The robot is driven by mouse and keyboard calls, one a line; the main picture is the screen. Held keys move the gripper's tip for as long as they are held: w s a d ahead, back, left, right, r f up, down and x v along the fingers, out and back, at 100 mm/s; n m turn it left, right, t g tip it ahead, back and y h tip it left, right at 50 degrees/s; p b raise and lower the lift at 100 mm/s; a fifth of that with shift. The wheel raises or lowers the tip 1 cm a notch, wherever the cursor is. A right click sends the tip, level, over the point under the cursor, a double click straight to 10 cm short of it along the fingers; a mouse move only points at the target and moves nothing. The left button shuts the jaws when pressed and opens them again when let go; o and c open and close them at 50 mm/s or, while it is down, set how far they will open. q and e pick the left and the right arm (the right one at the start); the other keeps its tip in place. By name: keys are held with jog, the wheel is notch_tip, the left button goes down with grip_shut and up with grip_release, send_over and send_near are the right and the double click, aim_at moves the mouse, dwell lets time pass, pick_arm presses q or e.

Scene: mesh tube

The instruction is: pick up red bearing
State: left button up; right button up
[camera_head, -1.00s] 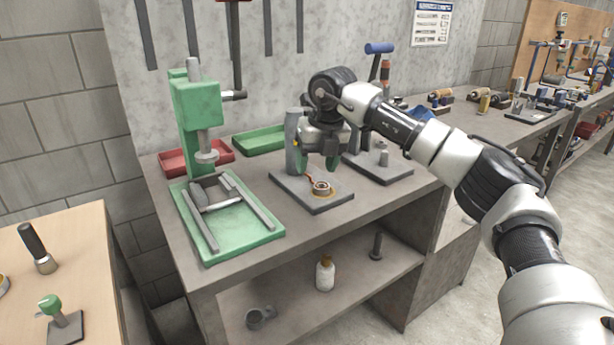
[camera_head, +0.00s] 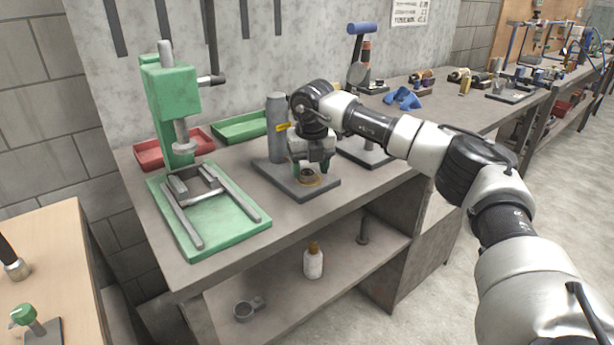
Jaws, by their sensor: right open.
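A small ring-shaped bearing (camera_head: 308,177) sits on a tan round seat on a dark square base plate (camera_head: 330,190) on the workbench. I cannot make out clear red on it from here. My right gripper (camera_head: 311,172) points down right over the bearing, its fingers open and low at the plate. The fingers partly hide the bearing, and I cannot tell whether they touch it. My left gripper is not in view.
A grey post (camera_head: 276,128) stands on the same plate, close behind my gripper. A green press (camera_head: 172,95) stands left, with a red tray (camera_head: 150,155) and a green tray (camera_head: 243,128) behind. A white bottle (camera_head: 313,263) stands on the lower shelf.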

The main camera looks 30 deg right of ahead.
jog(key=shift+w+f, duration=0.1)
jog(key=shift+f, duration=0.35)
jog(key=shift+c, duration=0.2)
jog(key=c, duration=0.9)
jog(key=shift+r, duration=0.15)
